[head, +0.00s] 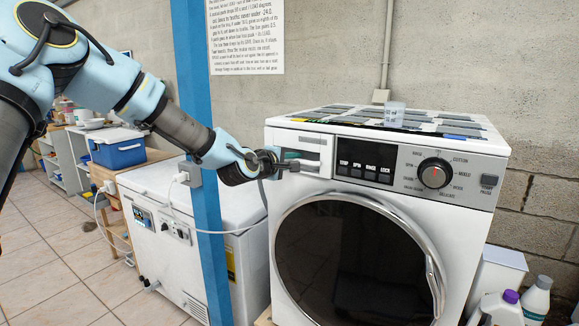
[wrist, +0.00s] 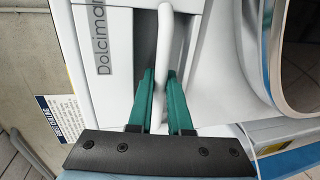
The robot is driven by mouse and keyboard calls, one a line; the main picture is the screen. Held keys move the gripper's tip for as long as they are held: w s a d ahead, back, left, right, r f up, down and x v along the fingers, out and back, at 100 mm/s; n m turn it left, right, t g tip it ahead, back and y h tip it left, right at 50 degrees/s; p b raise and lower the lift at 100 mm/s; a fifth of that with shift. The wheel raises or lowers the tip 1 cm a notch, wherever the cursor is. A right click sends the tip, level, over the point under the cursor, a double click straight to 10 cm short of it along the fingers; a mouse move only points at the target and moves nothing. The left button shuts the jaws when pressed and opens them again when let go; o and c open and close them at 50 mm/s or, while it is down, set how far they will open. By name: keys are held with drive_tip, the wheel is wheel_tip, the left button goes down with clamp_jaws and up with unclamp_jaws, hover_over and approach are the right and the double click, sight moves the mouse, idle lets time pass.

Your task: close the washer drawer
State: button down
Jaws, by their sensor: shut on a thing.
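The white washing machine (head: 395,185) stands in the middle right of the head view, with a dark round door. Its washer drawer (head: 312,143) is at the upper left of the front, beside the control panel. In the wrist view the drawer front (wrist: 120,75) carries the lettering "Dolcimar" and a pale upright handle (wrist: 164,35). My gripper (head: 289,158) is at the drawer from the left. Its teal fingers (wrist: 160,78) are shut on the handle, one on each side. The gripper partly hides the drawer, and I cannot tell how far out it is.
A blue post (head: 201,250) stands left of the washer, close to my arm. A white chest freezer (head: 150,200) is behind it. Bottles (head: 507,306) stand on the floor at the right.

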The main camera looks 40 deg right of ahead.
drive_tip(key=shift+w+d, duration=0.15)
drive_tip(key=shift+d, duration=0.45)
drive_tip(key=c, duration=1.1)
unclamp_jaws()
drive_tip(key=shift+d, duration=0.1)
drive_tip(key=b+v, duration=0.3)
drive_tip(key=v, duration=0.8)
drive_tip(key=shift+f+b, duration=0.15)
drive_tip(key=shift+b, duration=0.2)
drive_tip(key=shift+w, duration=0.1)
